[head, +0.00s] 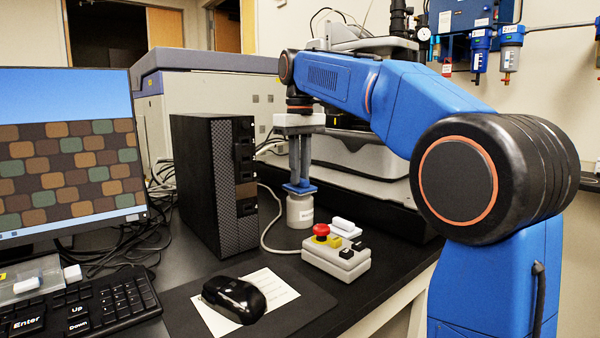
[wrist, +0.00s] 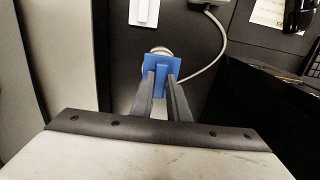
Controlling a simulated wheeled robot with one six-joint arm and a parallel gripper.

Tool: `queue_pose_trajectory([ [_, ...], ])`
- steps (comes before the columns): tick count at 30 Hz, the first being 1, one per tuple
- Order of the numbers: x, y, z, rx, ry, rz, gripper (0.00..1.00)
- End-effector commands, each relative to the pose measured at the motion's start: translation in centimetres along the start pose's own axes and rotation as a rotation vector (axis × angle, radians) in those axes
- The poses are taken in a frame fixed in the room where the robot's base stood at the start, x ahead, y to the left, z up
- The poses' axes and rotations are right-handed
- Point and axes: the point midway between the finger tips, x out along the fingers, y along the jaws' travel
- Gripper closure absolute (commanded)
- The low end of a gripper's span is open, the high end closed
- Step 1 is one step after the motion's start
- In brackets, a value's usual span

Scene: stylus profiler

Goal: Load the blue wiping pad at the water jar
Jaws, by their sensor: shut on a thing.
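The blue wiping pad (head: 300,187) is held level between the fingertips of my gripper (head: 300,178). It sits right over the top of the white water jar (head: 300,211), which stands on the black bench. In the head view the pad meets or nearly meets the jar's top; I cannot tell whether they touch. In the wrist view my gripper (wrist: 161,88) is shut on the raised grip of the pad (wrist: 161,66). The pad hides most of the jar there; only its pale rim (wrist: 160,50) shows behind the pad.
A control box (head: 336,253) with a red button stands in front of the jar. A black computer tower (head: 215,180) is to the left, the profiler (head: 360,150) behind. A black mouse (head: 234,298) lies on paper in front. A grey cable runs beside the jar.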

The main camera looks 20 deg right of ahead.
Motion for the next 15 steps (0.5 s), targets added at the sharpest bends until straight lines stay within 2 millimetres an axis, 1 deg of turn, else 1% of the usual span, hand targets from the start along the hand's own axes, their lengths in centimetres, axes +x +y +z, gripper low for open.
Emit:
queue_pose_trajectory([
  [4, 0.2, 0.0, 0.0, 0.000, -0.004, -0.001, 1.00],
  [7, -0.1, 0.0, 0.0, 0.000, -0.004, -0.001, 1.00],
  [15, -1.9, 0.0, -0.1, 0.000, -0.002, -0.001, 1.00],
])
